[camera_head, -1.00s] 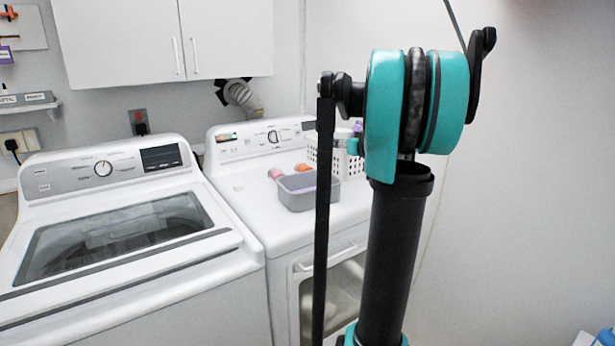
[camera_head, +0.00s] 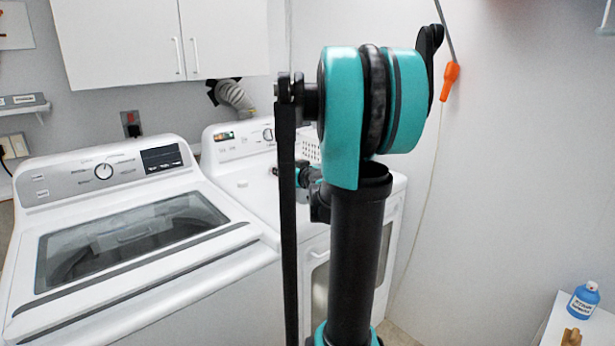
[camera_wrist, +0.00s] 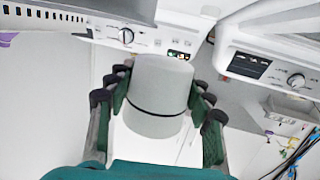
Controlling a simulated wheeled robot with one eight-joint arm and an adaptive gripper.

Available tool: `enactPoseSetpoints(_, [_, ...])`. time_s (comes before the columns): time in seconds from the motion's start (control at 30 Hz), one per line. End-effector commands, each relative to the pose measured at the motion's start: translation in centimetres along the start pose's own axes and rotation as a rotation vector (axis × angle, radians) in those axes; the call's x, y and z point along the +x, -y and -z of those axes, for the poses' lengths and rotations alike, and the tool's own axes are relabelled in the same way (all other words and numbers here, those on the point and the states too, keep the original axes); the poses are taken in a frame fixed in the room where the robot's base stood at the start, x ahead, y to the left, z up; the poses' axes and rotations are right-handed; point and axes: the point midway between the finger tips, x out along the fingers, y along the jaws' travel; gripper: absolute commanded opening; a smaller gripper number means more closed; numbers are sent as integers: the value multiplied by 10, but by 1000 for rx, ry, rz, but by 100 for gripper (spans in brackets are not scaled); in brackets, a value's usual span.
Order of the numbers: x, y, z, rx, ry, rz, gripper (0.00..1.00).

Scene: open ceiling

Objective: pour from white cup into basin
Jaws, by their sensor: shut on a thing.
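The white cup (camera_wrist: 160,85) is a pale cylinder with a thin black band, in the middle of the wrist view. My gripper (camera_wrist: 163,97) is shut on it, with dark fingers on both sides. Its contents cannot be seen.
A white dryer (camera_head: 243,190) stands behind my arm, beside a white washer (camera_head: 100,290) on the left. A white basket with holes (camera_wrist: 40,15) shows at the wrist view's top left. A blue bottle (camera_head: 583,300) stands on a white surface at the right.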

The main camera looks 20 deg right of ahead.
Motion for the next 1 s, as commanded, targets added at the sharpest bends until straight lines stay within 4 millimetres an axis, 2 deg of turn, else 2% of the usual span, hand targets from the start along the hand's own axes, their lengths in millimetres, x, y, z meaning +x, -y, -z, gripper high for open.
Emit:
enactPoseSetpoints(0.47, [1,-2,-2,37,7,4,21])
enactPoseSetpoints(0.8, [4,-12,-8,186,41,25,21])
enactPoseSetpoints(1.0, [4,-19,-2,283,62,39,21])
